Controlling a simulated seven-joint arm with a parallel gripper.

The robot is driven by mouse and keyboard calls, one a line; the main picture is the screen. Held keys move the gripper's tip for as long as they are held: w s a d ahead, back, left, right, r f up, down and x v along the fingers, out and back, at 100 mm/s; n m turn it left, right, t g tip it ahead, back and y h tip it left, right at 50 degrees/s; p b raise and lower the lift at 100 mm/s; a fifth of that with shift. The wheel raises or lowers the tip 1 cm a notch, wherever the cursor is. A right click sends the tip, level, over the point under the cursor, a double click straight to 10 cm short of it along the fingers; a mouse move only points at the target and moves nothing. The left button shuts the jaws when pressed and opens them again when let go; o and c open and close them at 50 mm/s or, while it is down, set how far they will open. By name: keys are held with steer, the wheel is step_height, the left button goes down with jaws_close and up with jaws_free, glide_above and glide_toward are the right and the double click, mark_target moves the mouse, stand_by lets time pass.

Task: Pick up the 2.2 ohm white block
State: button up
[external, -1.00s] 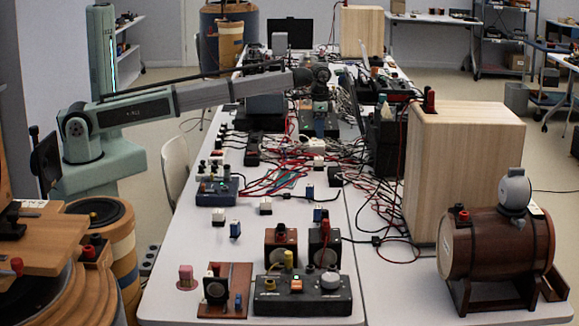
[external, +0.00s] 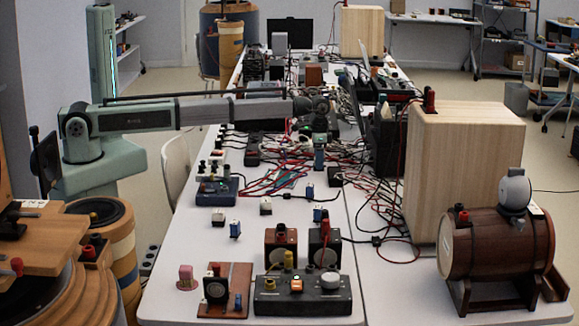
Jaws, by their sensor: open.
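Small white blocks with dark bases stand on the white table: one (external: 265,206) near the middle and one (external: 218,217) to its left. Their value markings are too small to read, so I cannot tell which is 2.2 ohm. My gripper (external: 319,157) points down over the cables farther back, right of the table's middle, at the spot where another small white block showed earlier. That block is now mostly or wholly hidden by my gripper. The fingers are small and dark here; they are open, and I see nothing held. I cannot tell whether they touch anything.
Tangled red and black cables (external: 280,180) surround the gripper's area.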

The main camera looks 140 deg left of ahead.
steer(key=shift+f, duration=0.6)
steer(key=c, duration=1.1)
